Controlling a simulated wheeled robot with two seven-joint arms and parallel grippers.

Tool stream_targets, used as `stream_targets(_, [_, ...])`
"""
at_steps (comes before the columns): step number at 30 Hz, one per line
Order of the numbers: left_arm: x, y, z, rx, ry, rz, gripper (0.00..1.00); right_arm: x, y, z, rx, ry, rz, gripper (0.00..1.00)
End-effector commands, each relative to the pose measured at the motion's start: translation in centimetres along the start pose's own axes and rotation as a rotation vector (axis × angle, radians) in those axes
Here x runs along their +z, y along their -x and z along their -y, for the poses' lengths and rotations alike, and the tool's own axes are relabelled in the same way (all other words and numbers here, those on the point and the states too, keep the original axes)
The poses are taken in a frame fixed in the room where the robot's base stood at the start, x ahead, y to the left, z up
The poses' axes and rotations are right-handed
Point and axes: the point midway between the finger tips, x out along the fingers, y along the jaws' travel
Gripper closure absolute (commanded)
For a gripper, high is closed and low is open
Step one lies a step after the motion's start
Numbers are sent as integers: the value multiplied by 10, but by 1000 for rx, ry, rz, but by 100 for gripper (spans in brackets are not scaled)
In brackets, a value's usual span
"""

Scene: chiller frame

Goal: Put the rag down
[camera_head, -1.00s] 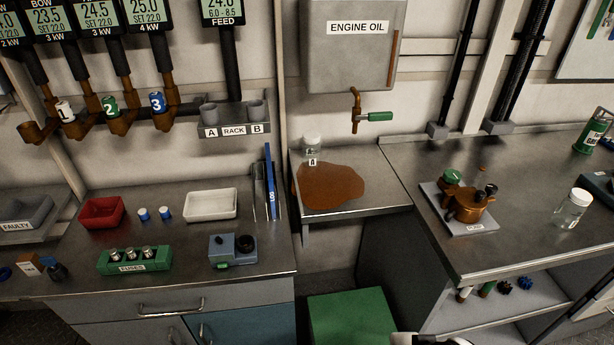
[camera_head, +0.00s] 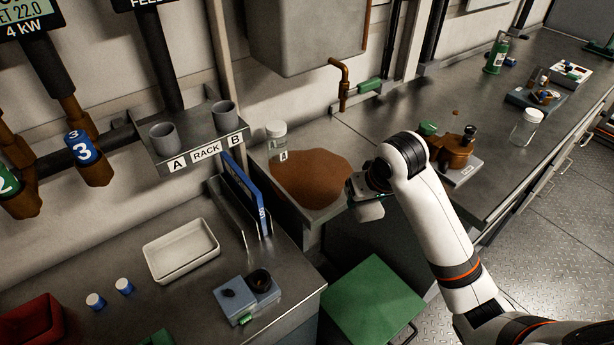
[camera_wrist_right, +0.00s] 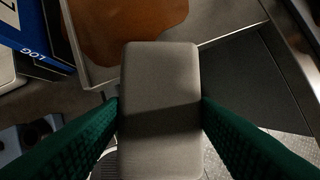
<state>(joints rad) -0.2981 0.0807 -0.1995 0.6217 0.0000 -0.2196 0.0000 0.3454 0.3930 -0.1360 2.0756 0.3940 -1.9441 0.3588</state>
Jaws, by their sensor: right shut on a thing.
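The rag (camera_wrist_right: 160,80) is a light grey, rounded block between the two green fingers of my right gripper (camera_wrist_right: 160,112) in the right wrist view. The fingers are shut on its sides. In the head view, my right gripper (camera_head: 360,188) is at the right edge of the brown oil puddle (camera_head: 308,178), and the rag (camera_head: 370,211) shows pale below it. The puddle lies on a metal shelf (camera_head: 345,140) under the tap. The rag appears to be above the shelf's front edge; I cannot tell whether it touches. My left gripper is out of view.
A lidded glass jar A (camera_head: 277,142) stands at the puddle's back left. A blue binder (camera_head: 243,190) stands left of the shelf. A copper pump (camera_head: 452,150) sits on the right bench. A green box (camera_head: 372,300) is on the floor below.

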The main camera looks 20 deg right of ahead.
Motion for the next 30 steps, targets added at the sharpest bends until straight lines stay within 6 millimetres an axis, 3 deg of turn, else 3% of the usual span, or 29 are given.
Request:
stream_targets(5, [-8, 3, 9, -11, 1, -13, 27, 24, 1, -4, 2, 3, -2, 72])
stream_targets(18, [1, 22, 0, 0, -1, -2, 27, 117, -36, -46, 1, 2, -2, 72])
stream_targets(30, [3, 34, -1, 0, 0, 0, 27, 177, -65, -74, -1, 3, -3, 72])
